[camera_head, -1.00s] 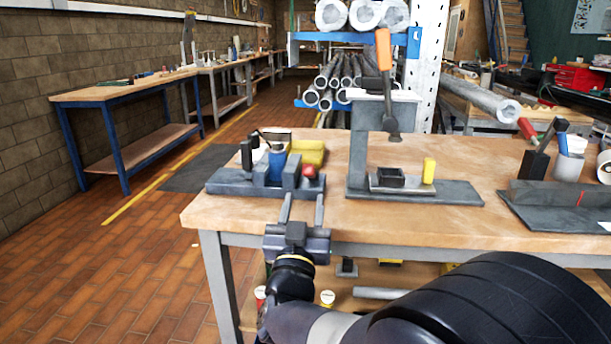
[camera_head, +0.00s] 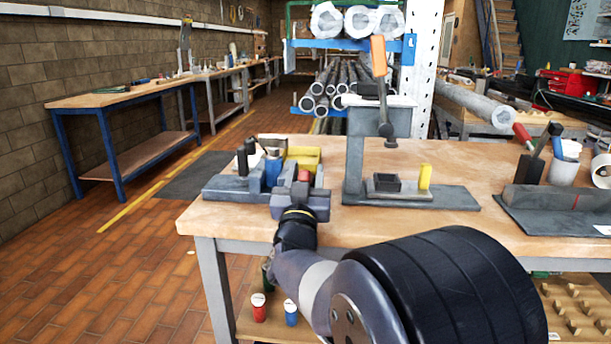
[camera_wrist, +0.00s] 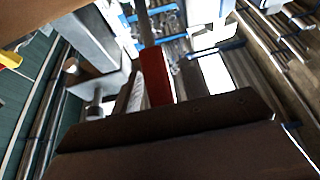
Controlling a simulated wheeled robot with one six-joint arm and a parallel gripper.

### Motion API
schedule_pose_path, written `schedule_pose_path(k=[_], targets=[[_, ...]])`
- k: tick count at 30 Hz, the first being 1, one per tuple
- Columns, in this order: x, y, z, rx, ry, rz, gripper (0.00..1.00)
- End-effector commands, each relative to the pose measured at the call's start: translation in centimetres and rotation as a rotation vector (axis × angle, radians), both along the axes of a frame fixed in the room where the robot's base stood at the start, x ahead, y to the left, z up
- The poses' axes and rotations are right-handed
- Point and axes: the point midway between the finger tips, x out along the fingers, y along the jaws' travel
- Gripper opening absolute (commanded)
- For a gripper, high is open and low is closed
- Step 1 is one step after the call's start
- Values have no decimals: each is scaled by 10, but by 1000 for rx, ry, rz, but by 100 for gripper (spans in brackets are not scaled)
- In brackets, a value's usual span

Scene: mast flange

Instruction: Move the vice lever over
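The grey vice-like fixture (camera_head: 228,187) sits at the table's left front, with a blue block (camera_head: 272,171) and a yellow block (camera_head: 303,156) among its parts. A red knob (camera_head: 305,175) shows at its right front; I take it for the lever end. My gripper (camera_head: 301,188) is right at this front side. Its fingers are foreshortened but look apart, with the red knob beyond them. I cannot tell whether they touch it. In the wrist view, a red grip (camera_wrist: 155,76) on a grey rod stands above a large dark shape across the bottom.
A grey press stand (camera_head: 362,150) with an orange-handled lever (camera_head: 378,57) stands close to the right of my gripper. A small yellow block (camera_head: 425,176) is on its base. A grey block on a dark plate (camera_head: 545,215) lies farther right.

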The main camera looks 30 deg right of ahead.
Motion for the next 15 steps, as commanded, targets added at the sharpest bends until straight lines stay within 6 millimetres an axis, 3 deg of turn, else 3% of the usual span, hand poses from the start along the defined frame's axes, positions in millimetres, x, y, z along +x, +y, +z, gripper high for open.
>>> schedule_pose_path(k=[15], targets=[[0,0,0,0,0,0,0]])
